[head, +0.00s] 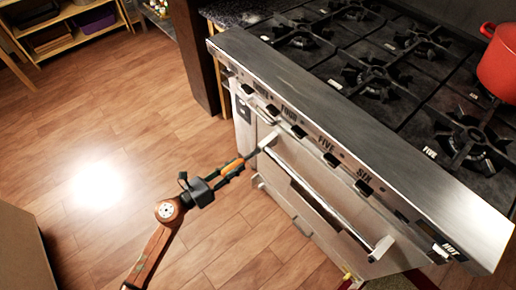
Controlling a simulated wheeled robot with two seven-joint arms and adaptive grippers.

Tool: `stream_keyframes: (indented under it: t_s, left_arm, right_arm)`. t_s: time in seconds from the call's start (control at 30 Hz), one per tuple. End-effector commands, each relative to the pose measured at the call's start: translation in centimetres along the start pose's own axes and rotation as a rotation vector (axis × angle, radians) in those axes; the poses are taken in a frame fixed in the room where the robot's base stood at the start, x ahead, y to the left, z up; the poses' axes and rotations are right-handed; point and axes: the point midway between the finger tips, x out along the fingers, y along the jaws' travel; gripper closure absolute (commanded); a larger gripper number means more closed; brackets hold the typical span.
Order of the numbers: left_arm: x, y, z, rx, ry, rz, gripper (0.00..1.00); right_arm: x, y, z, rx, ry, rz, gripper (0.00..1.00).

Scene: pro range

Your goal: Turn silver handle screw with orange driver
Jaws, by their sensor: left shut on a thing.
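The stove's silver oven handle (322,197) runs diagonally along the front of the oven, with a bracket at each end. My left gripper (226,174) is shut on the orange driver (233,167), to the left of the handle's upper-left end bracket (268,141). The driver's shaft points up and right toward that bracket. Its tip is at or very near the bracket; I cannot tell whether it touches. The screw itself is too small to make out.
The stove (340,110) has black burners on top and a row of labelled knobs along its front edge. A red pot (498,65) stands on its right side. A wooden shelf (70,35) is at the upper left. The wooden floor (110,130) to the left is clear.

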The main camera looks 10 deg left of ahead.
Motion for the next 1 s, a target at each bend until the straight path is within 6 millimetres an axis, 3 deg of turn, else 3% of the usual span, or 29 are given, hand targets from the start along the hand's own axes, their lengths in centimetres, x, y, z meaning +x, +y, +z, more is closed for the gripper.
stream_keyframes:
  t_s: [0.33,0.7,1.0]
  left_arm:
    - [0.0,0.0,0.0,0.032,0.000,-0.001,1.00]
    - [-0.1,0.2,-0.4,0.373,0.003,0.002,1.00]
    - [-0.1,-0.1,0.1,0.438,-0.001,0.001,1.00]
  right_arm:
    - [0.3,0.0,0.1,0.001,-0.005,0.000,0.60]
    - [3.7,0.1,1.1,0.002,-0.051,-0.002,0.60]
    - [3.8,0.1,1.2,0.003,-0.053,-0.002,0.60]
